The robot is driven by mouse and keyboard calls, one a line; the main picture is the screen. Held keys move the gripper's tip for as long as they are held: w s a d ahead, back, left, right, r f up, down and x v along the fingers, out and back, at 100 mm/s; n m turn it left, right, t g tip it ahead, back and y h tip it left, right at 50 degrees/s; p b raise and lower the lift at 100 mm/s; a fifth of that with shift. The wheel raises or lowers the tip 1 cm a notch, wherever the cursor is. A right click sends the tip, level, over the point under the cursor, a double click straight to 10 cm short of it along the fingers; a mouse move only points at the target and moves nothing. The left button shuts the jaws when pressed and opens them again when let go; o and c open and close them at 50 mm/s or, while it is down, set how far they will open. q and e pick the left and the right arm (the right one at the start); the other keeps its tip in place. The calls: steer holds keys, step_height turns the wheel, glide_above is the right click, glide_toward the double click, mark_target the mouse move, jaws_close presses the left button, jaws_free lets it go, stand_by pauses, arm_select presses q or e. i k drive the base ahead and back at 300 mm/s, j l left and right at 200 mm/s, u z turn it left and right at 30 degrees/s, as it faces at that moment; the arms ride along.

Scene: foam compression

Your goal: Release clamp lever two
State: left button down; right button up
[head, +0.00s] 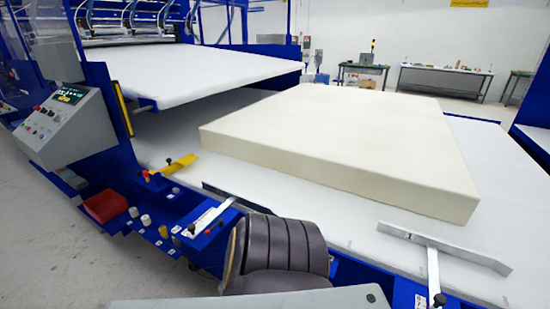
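A large cream foam block (345,145) lies on the white bed (165,150) of the blue machine. Along the machine's near edge are a yellow lever-like piece (180,165), a slim silver lever-like bar (211,217) set on a blue mount, and a silver T-shaped bar (445,250) at the right. The T-shaped bar's long crosspiece lies beside the foam's near right corner, apart from it. No number is readable on them, so I cannot tell which is clamp lever two. Neither of my grippers is in view.
A grey control panel (65,125) stands at the left, above a red bin (105,206). Small knobs (146,220) line the near edge. My own body hides part of that edge at bottom centre. Workbenches (445,80) stand along the far wall.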

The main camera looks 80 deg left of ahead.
mark_target(221, 222)
steer(key=u, duration=3.4)
